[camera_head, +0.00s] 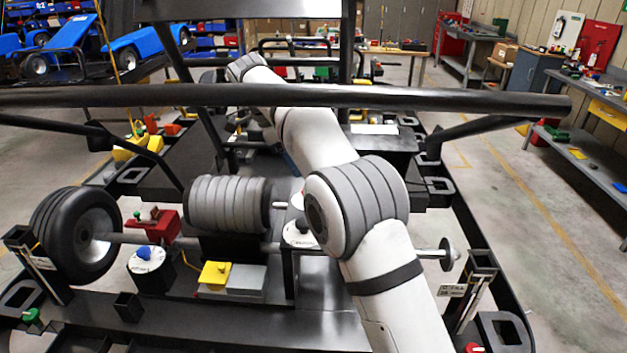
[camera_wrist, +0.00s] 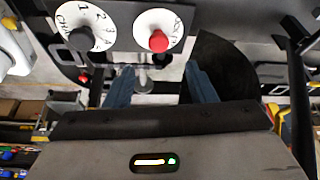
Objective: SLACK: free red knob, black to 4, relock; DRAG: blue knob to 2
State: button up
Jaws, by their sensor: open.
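In the wrist view, a black knob (camera_wrist: 82,38) sits on a white dial marked 1, 2, 3 and a partly seen figure. Where its pointer stands is unclear. A red knob (camera_wrist: 158,41) sits on a second white dial to its right. My gripper (camera_wrist: 157,73) has its two blue fingers apart, with nothing held, just below the red knob in that picture and not touching it. The blue knob (camera_head: 144,253) stands on a round white dial at left in the head view; its setting is too small to read. My arm hides the gripper in the head view.
A black bar (camera_head: 270,95) crosses above the stand. A black wheel (camera_head: 77,235) and a ribbed grey cylinder (camera_head: 230,204) stand near the blue knob. A yellow block (camera_head: 214,274) sits in front. Open floor lies to the right.

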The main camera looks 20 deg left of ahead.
jog(key=x, duration=0.7)
jog(key=shift+s+a+f+b, duration=0.2)
jog(key=shift+f+b, duration=0.1)
jog(key=shift+f, duration=0.1)
jog(key=shift+c, duration=0.4)
